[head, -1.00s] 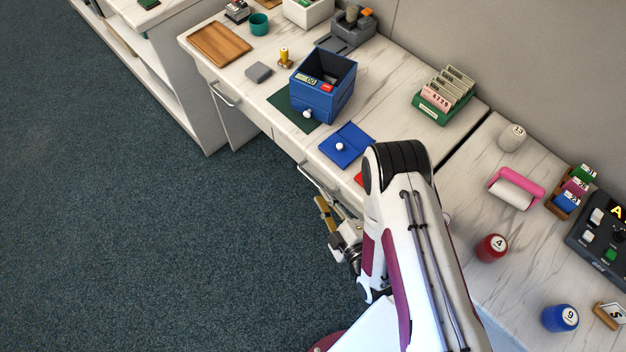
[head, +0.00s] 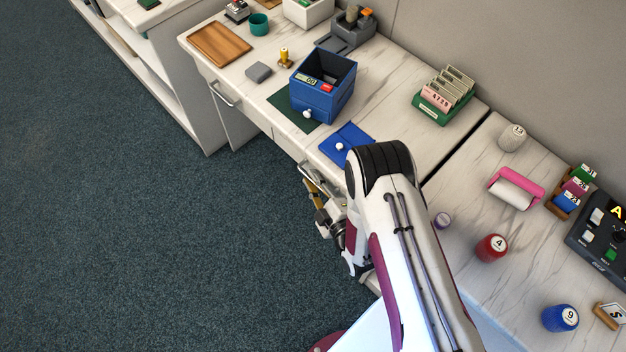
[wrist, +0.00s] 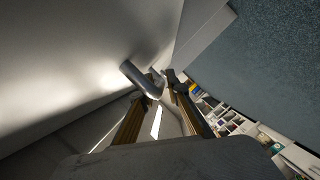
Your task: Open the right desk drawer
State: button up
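The right desk drawer has a metal bar handle (head: 303,169) on the desk's front, left of my arm; most of the drawer front is hidden behind my arm. In the wrist view the handle (wrist: 143,80) is a grey rounded bar standing off a pale front. My gripper (head: 309,185) is at the handle in the head view. In the wrist view my gripper (wrist: 163,84) has its two fingers apart, with the bar's near end by the left fingertip. I cannot tell whether they touch. No gap shows at the drawer.
Another drawer handle (head: 224,95) is at the left. Open carpet (head: 180,240) lies in front.

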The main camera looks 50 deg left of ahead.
grip_shut()
jog(key=shift+s, duration=0.15)
jog(key=s, duration=2.3)
jog(key=shift+s, duration=0.15)
grip_release()
